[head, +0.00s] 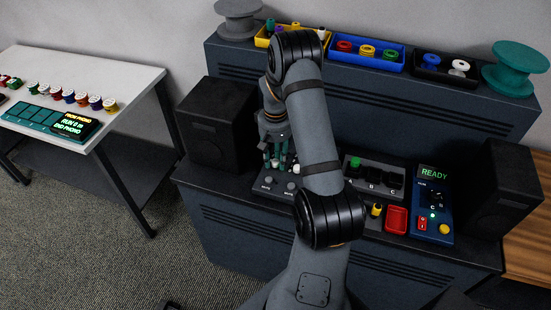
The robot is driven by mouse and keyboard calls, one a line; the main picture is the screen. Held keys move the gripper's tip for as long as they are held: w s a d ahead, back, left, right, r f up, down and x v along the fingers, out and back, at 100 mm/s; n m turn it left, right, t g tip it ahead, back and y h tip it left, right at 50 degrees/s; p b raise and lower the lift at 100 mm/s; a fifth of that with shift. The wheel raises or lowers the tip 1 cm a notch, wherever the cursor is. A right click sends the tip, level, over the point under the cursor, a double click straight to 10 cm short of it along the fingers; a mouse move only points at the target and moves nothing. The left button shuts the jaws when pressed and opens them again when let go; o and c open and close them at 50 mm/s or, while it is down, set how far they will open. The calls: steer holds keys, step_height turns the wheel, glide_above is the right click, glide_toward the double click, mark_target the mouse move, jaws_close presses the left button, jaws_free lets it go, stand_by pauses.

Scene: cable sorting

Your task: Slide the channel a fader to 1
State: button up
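The dark mixer panel (262,192) lies on the cabinet top in the middle of the head view. It carries grey round knobs and small MUTE labels near its front edge. My gripper (276,160) points down over the panel's left part, with its teal fingers close to the fader area. Small pale caps show by the fingertips, and one white cap (297,168) shows just to their right. I cannot tell which cap is channel A's fader, its setting, or whether the fingers touch or grip it. My arm hides the panel's right part.
A black speaker (213,125) stands close left of my gripper. Bins (368,52) and spools line the shelf behind.

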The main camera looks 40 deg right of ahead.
steer(key=c, duration=0.6)
jaws_close()
